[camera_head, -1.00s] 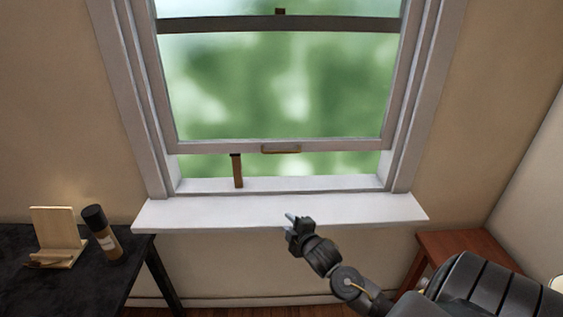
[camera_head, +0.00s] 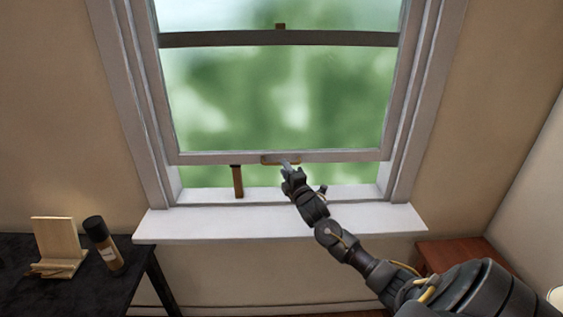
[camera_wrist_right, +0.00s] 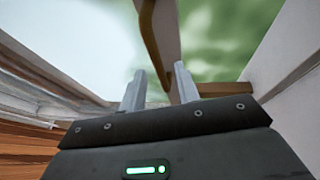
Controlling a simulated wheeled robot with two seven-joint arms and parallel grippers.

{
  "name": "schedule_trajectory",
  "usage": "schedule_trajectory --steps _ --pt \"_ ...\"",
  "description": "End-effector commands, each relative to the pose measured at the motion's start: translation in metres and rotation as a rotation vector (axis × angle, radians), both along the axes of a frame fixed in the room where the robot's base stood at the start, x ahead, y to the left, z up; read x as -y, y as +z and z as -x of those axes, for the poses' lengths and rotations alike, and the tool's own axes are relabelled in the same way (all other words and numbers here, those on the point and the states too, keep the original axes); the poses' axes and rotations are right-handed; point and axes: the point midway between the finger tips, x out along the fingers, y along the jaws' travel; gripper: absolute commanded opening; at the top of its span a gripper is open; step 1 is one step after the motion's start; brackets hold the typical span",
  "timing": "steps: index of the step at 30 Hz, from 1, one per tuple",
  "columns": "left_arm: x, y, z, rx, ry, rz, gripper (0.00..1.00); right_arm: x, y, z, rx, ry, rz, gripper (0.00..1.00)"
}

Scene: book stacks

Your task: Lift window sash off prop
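The window sash (camera_head: 345,156) is partly raised, with a gap between its bottom rail and the white sill (camera_head: 200,222). A brown wooden prop (camera_head: 238,182) stands upright in the gap, left of centre, its top at the rail. A brass-coloured handle (camera_head: 267,160) sits mid-rail. My right gripper (camera_head: 286,165) is at the handle's right part, and its fingers partly hide it. In the right wrist view, its fingers (camera_wrist_right: 158,88) are apart, with the curved handle (camera_wrist_right: 150,45) just beyond them; contact is unclear. My left gripper is not in view.
A dark table (camera_head: 70,290) at the lower left holds a wooden stand (camera_head: 57,240) and a dark-capped bottle (camera_head: 104,243). A reddish wooden table (camera_head: 460,253) stands at the lower right. The sill is clear apart from the prop.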

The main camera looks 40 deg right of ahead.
Motion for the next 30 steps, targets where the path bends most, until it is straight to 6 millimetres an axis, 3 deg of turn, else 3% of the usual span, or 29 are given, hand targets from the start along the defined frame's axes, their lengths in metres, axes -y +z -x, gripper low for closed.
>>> schedule_trajectory --steps 7,18,25,30 --pt "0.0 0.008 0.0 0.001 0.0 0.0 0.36 0.007 0.006 -0.028 0.0 -0.001 -0.001 0.32" --pt "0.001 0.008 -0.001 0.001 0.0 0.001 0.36 0.008 0.006 -0.033 0.0 0.001 -0.001 0.32" --pt "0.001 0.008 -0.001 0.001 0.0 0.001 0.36 0.008 0.006 -0.032 -0.001 0.0 -0.001 0.02" --pt "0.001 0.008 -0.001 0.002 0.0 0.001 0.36 0.008 0.005 -0.032 -0.001 0.0 -0.001 0.0"
